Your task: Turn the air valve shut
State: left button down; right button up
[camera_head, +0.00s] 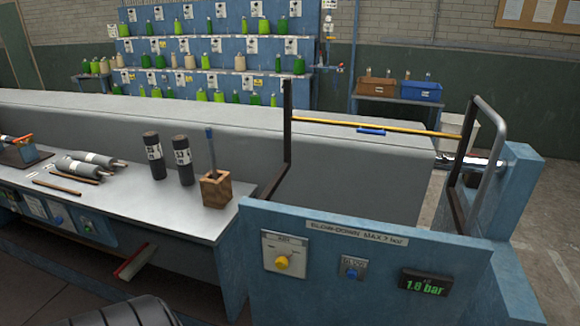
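The air valve looks like a yellow knob (283,262) on a white plate with a small label, on the front of a blue blow-down station (300,222). I cannot tell from this distance whether the valve is open or shut. To its right are a small plate with a blue button (350,271) and a dark display (425,284) reading about 1.8 bar in green. A sign above them reads "BLOW-DOWN MAX", with a bar figure that is hard to read. Neither of my grippers is in view.
A grey bench (125,205) left of the station holds two black cylinders (153,156), a wooden block (216,189) and grey tools (85,165). A yellow bar (400,129) spans the station's dark frame. Blue bottle shelves (215,60) stand behind. Floor shows at right.

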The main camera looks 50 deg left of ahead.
aim_at(282, 263)
jog(key=k+u, duration=0.1)
jog(key=u, duration=1.35)
